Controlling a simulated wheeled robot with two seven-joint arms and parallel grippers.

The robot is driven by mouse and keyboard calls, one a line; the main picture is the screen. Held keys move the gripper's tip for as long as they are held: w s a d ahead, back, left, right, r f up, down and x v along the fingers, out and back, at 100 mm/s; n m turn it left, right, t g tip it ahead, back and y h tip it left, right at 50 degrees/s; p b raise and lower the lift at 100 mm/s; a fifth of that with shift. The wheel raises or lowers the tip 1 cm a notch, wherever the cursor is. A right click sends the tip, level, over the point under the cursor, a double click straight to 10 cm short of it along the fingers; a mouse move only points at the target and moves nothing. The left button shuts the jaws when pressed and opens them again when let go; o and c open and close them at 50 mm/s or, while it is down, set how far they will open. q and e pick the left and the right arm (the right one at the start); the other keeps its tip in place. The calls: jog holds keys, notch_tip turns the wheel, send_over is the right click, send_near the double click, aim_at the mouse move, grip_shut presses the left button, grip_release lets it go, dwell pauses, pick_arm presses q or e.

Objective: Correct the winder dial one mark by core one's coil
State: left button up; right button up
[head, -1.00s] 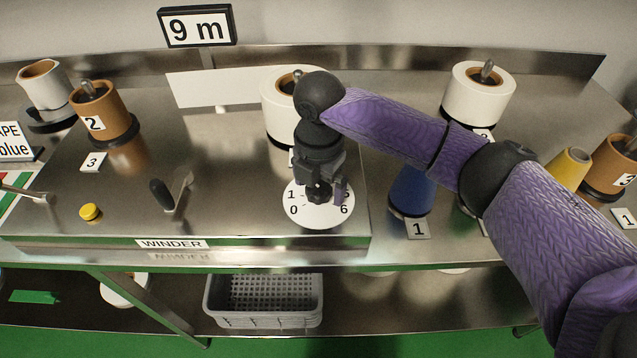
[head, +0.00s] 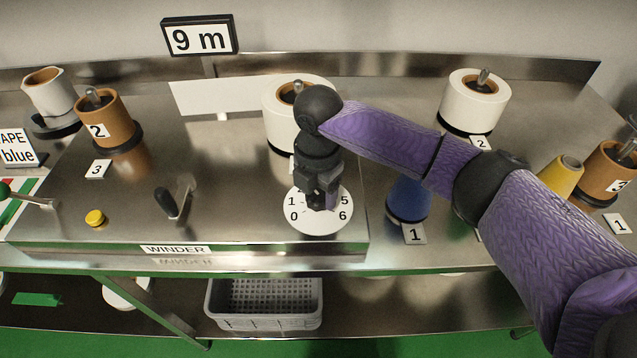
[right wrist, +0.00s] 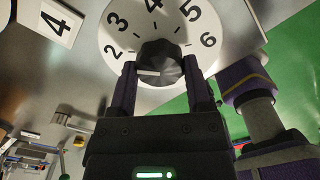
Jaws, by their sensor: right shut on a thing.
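The winder dial is a white disc (head: 333,222) with numbers around its rim, on the right end of the steel winder in the head view. It also shows in the right wrist view (right wrist: 118,35), with 2 to 6 readable. My right gripper (head: 318,203) is over it, shut on its black knob (right wrist: 160,62). A white line on the knob lies nearly level in the wrist view; which number it indicates I cannot tell. A white coil (head: 283,128) stands behind the dial, partly hidden by my arm. I see no core clearly labelled 1. My left gripper is not in view.
A crank (head: 178,200) and a yellow button (head: 95,218) are on the winder left of the dial. A blue cone (head: 408,200) stands close to its right, under my right arm. A sign (head: 199,35) reads 9 m. A grey crate (head: 265,322) sits below.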

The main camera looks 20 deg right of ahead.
jog(key=m+p, duration=0.1)
jog(key=p, duration=0.1)
jog(key=m+p, duration=0.2)
jog(key=shift+r, duration=0.3)
jog(key=shift+m+p, duration=0.7)
jog(key=shift+p, duration=0.2)
jog(key=shift+f+m+p, duration=0.15)
jog(key=shift+m+p, duration=0.55)
jog(key=shift+m, duration=0.1)
jog(key=shift+f+m+p, duration=0.1)
jog(key=shift+m+p, duration=0.2)
jog(key=shift+m, duration=0.1)
jog(key=o, duration=1.1)
jog(key=shift+o, duration=0.9)
